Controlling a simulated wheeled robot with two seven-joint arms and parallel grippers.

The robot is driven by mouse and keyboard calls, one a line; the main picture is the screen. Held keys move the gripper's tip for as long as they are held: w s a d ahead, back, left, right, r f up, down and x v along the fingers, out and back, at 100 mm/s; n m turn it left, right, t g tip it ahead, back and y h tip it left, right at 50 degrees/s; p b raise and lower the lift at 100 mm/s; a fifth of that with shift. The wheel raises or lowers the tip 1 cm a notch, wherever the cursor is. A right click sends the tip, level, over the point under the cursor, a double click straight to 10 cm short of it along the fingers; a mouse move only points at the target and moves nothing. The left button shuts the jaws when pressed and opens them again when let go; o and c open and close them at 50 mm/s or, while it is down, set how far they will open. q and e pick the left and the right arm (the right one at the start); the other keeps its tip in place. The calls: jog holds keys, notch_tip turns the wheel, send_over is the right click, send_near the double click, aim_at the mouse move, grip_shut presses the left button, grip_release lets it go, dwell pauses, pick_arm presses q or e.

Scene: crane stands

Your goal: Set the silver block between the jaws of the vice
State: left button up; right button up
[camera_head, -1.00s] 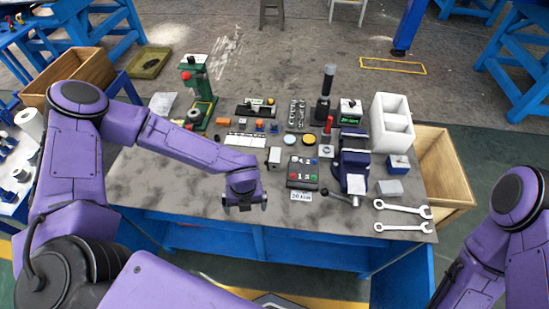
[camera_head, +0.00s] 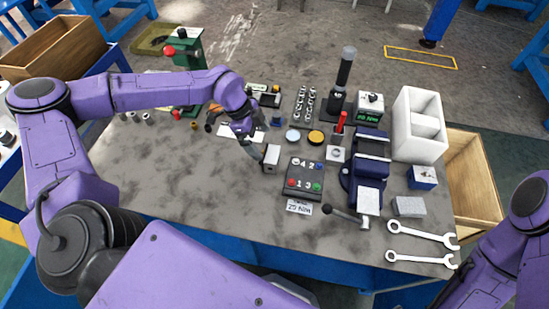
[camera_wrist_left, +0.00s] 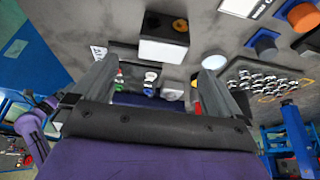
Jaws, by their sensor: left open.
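A light grey block (camera_head: 408,206), which I take to be the silver block, lies on the table at the right. The blue vice (camera_head: 358,184) stands just left of it, with its handle toward the front edge. The block is outside the jaws. My left gripper (camera_head: 242,134) is open above the back middle of the table, far left of the vice. Its two spread fingers show in the left wrist view (camera_wrist_left: 155,75) with nothing held between them. My right gripper is out of view.
A button panel (camera_head: 305,180) lies between the pale box and the vice. Two wrenches (camera_head: 422,236) lie at the front right. A white divided bin (camera_head: 418,125) and a dark upright tool (camera_head: 343,80) stand behind. The front left of the table is clear.

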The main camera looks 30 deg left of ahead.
aim_at(276, 153)
pick_arm(q)
jog(key=x, duration=0.4)
jog(key=shift+w+d+f+p, duration=0.1)
jog(key=shift+w+f+p, duration=0.1)
jog(key=shift+f+p, duration=0.15)
jog(key=shift+d+f, duration=0.2)
jog(key=shift+f, duration=0.05)
jog(key=p+x, duration=0.1)
jog(key=x, duration=0.3)
jog(key=shift+w+f+p, duration=0.1)
jog(key=shift+w+p, duration=0.05)
jog(key=shift+p, duration=0.2)
jog(key=shift+d+f, duration=0.1)
jog(key=shift+f, duration=0.25)
jog(key=c, duration=1.5)
jog(key=shift+w+r, duration=0.1)
jog(key=shift+r, duration=0.25)
jog(key=shift+c, duration=0.2)
notch_tip(276, 153, up, 2)
jog(key=shift+r, duration=0.25)
jog(key=s+d+r+b, duration=0.2)
jog(key=s+r+b, duration=0.1)
jog(key=s+r, duration=0.7)
jog(key=s, duration=0.4)
